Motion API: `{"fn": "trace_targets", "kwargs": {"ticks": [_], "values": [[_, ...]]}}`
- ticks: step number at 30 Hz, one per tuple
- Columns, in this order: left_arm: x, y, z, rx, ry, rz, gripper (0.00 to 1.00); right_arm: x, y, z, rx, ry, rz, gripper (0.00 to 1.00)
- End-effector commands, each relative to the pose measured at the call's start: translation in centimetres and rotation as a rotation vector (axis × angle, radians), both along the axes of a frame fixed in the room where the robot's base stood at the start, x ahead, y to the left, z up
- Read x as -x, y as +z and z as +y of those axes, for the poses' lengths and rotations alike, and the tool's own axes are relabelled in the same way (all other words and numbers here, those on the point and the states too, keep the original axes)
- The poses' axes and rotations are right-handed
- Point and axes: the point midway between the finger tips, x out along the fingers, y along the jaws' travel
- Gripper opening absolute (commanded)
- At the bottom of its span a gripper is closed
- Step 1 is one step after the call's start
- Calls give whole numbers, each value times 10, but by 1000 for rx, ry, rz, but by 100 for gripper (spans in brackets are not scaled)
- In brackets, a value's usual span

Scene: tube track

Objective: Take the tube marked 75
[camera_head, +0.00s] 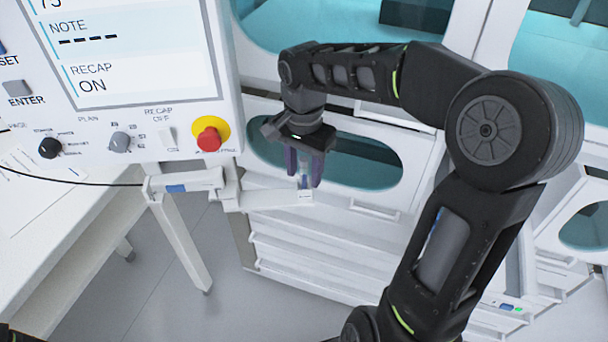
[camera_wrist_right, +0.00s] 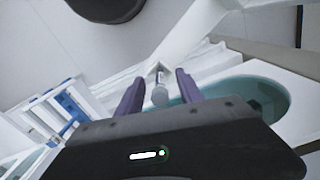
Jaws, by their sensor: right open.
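My right gripper (camera_head: 303,183) is open, its purple fingers pointing down at the track. A small tube (camera_head: 305,184) stands on the white track (camera_head: 262,200) and shows between the fingers. In the right wrist view the tube's round grey-white end (camera_wrist_right: 159,96) lies between the open fingers of my right gripper (camera_wrist_right: 160,88), with a gap on both sides. I cannot read any number on the tube. The panel screen (camera_head: 130,50) shows a partly cut-off number that looks like 75, with a dashed NOTE line and RECAP ON. My left gripper is not in view.
The control panel has a red stop button (camera_head: 209,138) on yellow and several knobs. A white table (camera_head: 60,225) stands at the left with a black cable over it. A white cabinet with teal windows (camera_head: 365,160) stands behind the gripper. Grey floor is clear below.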

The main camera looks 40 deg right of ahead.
Motion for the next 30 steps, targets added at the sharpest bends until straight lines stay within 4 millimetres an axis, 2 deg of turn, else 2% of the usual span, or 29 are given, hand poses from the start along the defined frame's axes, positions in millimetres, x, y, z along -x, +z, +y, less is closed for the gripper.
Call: {"fn": "trace_targets", "kwargs": {"ticks": [9, 25, 30], "values": [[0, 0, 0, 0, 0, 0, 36, 0, 0, 0, 0, 0, 0, 44], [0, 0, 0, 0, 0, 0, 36, 0, 0, 0, 0, 0, 0, 0], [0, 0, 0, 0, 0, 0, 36, 0, 0, 0, 0, 0, 0, 0]]}}
